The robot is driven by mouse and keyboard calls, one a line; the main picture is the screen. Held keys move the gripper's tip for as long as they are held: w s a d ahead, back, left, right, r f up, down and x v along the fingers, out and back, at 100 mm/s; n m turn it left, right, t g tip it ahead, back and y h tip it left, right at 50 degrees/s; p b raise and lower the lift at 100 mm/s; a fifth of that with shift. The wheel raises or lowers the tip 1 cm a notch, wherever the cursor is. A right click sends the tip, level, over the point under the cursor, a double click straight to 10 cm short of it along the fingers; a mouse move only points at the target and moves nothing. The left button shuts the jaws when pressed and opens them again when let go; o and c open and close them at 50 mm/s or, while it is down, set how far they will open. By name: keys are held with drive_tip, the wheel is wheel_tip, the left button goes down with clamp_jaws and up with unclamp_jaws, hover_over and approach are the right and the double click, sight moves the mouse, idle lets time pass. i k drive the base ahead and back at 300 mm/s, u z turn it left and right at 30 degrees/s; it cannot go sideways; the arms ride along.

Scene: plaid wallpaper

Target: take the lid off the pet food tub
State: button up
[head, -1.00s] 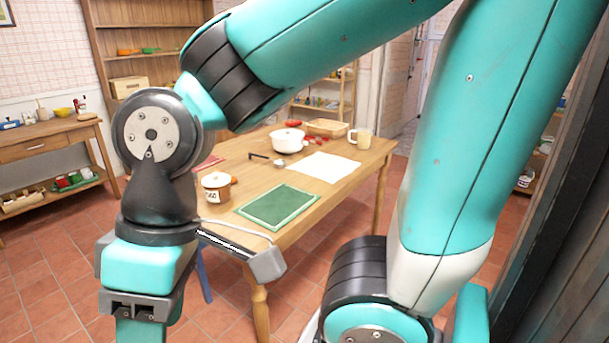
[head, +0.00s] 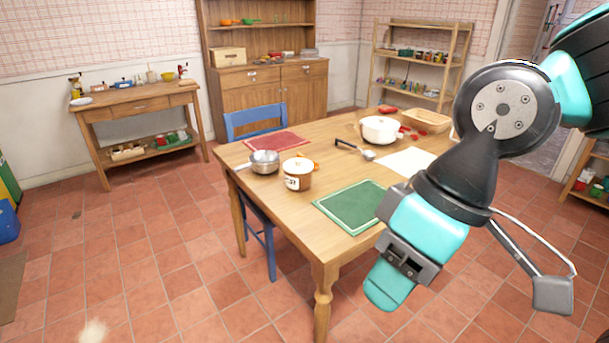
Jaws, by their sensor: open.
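The pet food tub (head: 297,180) is a small brown pot with a white label on its front. It stands upright on the wooden table (head: 275,210), near its left front side. A pale lid (head: 298,165) sits on top of it. My gripper (head: 388,288) hangs at the right, in front of the table, pointing down and left. It is open, seen from the side, and apart from the tub. I see nothing between its fingers.
A metal saucepan (head: 264,162) stands just left of the tub. A green mat (head: 350,205) lies to its right, a red mat (head: 276,143) behind. A white pot (head: 380,129) and a ladle (head: 355,149) are farther back. A blue chair (head: 255,122) stands at the table.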

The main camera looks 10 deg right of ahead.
sight(298, 166)
drive_tip(key=u, duration=0.95)
drive_tip(key=i, duration=3.15)
drive_tip(key=z, duration=3.2)
